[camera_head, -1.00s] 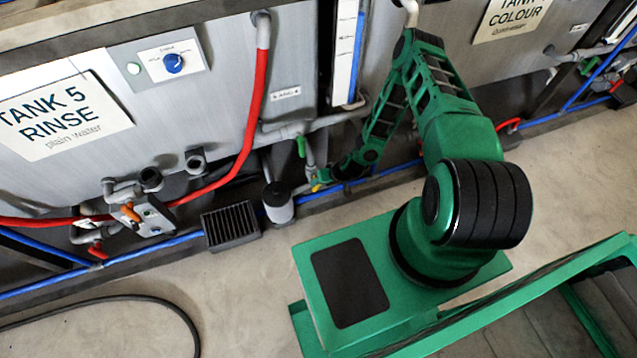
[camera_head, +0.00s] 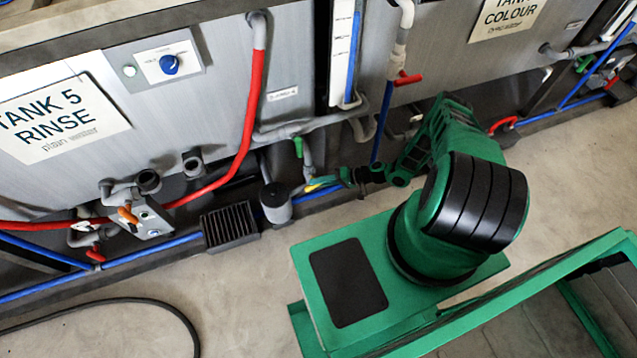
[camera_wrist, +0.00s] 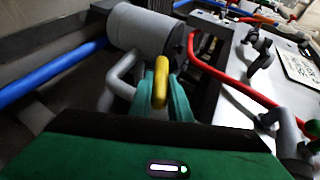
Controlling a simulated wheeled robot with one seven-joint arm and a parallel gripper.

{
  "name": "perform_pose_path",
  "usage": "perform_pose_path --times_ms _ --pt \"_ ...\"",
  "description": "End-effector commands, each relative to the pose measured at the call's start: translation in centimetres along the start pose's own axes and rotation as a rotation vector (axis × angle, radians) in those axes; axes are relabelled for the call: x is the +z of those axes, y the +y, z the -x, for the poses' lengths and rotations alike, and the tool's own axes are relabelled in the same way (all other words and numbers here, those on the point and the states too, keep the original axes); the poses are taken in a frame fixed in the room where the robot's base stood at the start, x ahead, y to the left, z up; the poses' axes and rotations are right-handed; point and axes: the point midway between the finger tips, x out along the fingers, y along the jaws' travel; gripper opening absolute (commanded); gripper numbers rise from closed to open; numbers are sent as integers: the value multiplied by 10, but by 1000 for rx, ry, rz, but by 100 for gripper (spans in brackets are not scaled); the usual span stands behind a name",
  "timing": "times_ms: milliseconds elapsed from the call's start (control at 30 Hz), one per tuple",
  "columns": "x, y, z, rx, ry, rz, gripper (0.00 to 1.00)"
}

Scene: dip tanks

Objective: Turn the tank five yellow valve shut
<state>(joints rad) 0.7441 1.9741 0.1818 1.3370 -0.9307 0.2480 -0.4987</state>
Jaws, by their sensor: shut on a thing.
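The yellow valve handle (camera_wrist: 161,82) stands upright in the middle of the wrist view, between my gripper's fingers. In the head view my gripper (camera_head: 322,184) is low by the tank 5 (camera_head: 215,100) pipework, just right of a grey cylinder (camera_head: 277,205). The yellow handle (camera_head: 312,187) is a small patch at the fingertips there. Its exact angle to its pipe is hard to tell.
A green-handled valve (camera_head: 298,147) is just above my gripper. A red hose (camera_head: 252,110) and a blue pipe (camera_head: 160,246) run along the tank. A black grate box (camera_head: 230,228) stands left of the cylinder. A red-handled valve (camera_head: 408,78) is up to the right. The floor in front is mostly clear.

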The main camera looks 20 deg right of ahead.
Motion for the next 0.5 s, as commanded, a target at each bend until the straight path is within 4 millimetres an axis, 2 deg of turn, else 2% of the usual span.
perform_pose_path --times_ms 33,500 --pt "0 5 1 -6 2 -6 0" --pt "0 6 1 -48 -1 -26 0"
